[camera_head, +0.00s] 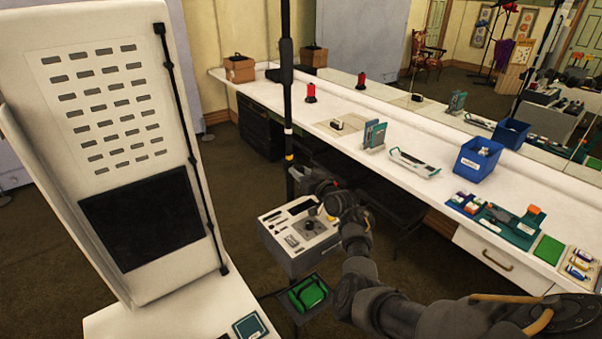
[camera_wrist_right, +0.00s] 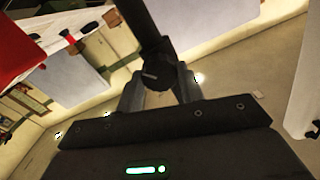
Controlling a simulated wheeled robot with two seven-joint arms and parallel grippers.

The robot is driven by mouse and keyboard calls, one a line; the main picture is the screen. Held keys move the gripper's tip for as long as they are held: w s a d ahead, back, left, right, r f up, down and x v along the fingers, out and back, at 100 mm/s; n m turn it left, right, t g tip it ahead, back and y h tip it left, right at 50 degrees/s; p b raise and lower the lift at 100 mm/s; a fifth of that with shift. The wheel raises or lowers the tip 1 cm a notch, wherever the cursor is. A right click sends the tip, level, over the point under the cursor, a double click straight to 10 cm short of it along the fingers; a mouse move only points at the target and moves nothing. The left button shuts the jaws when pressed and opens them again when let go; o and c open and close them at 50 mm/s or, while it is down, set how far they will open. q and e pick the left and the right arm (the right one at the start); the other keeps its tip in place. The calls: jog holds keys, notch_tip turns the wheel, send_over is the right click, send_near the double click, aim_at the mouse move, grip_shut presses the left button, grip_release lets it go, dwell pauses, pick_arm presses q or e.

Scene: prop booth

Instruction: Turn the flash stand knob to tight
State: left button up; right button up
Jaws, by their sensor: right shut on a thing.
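The flash stand (camera_head: 287,100) is a thin dark upright pole in the head view, with a pale band and a yellow band partway down. In the right wrist view the flash stand (camera_wrist_right: 139,18) comes down from the top. Its dark knob (camera_wrist_right: 153,76), with a pale mark, sits between the fingers. My right gripper (camera_wrist_right: 160,88) is shut on the knob. In the head view my right gripper (camera_head: 296,172) is at the pole just below the yellow band, and the knob is hidden there. My left gripper is not in view.
A grey equipment box (camera_head: 300,262) and a green item on a small tray (camera_head: 308,294) sit below my right arm. A long white counter (camera_head: 345,150) runs behind, bearing a blue bin (camera_head: 477,163). A large white panel (camera_head: 105,60) stands at left.

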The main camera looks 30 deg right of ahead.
jog(key=m+p, duration=0.1)
jog(key=m, duration=0.2)
jog(key=shift+r+m, duration=0.1)
jog(key=shift+m, duration=0.3)
jog(key=m+p, duration=0.1)
jog(key=m, duration=0.2)
jog(key=shift+m, duration=0.4)
jog(key=m, duration=0.4)
jog(key=shift+d+f+m, duration=0.1)
jog(key=shift+m, duration=1.3)
jog(key=shift+f+m, duration=0.1)
jog(key=shift+m, duration=1.3)
jog(key=o, duration=1)
